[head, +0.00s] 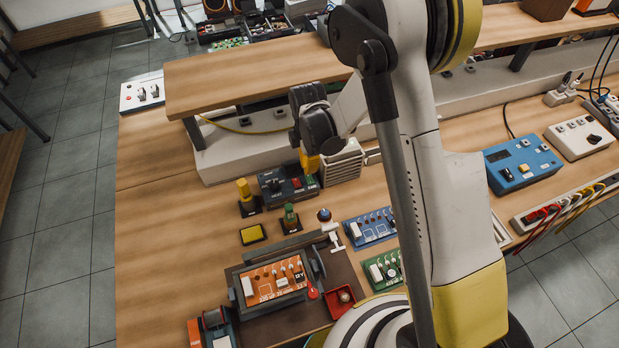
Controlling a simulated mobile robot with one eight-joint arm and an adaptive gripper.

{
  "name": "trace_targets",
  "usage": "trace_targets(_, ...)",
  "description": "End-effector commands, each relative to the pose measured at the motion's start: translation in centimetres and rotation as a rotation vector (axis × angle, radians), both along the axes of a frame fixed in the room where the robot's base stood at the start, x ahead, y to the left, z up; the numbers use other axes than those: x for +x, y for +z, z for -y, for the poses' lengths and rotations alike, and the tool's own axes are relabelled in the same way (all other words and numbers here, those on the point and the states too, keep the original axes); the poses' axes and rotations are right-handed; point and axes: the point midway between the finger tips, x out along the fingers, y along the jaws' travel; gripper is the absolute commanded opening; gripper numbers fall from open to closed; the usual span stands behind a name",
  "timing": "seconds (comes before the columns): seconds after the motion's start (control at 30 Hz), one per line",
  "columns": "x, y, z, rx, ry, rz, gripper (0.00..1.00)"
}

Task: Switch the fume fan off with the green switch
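A pale slatted box (342,162), which looks like the fume fan, stands at the foot of the raised shelf. A small green-topped part (290,213) stands upright on a dark base in front of a dark control box (280,184). I cannot tell whether this green part is the fan's switch, or whether the fan is running. My arm comes down from the upper right and bends left. Its yellow end, my gripper (309,164), is above the right side of the dark box, beside the slatted box. Its fingers are too small and dark to make out.
A yellow-topped post (245,191) and a yellow pad (253,234) are left of the green part. An orange circuit board (273,281) sits in a fixture in front, near a red tray (341,299). The wooden shelf (250,80) overhangs behind. The bench's left side is clear.

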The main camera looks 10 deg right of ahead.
Motion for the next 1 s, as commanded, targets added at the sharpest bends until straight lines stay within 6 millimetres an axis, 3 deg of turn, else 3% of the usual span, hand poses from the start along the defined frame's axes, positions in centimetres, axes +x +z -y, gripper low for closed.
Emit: trace_targets(1.0, 0.0, -1.2, 0.0, 0.000, 0.000, 0.000, 0.00)
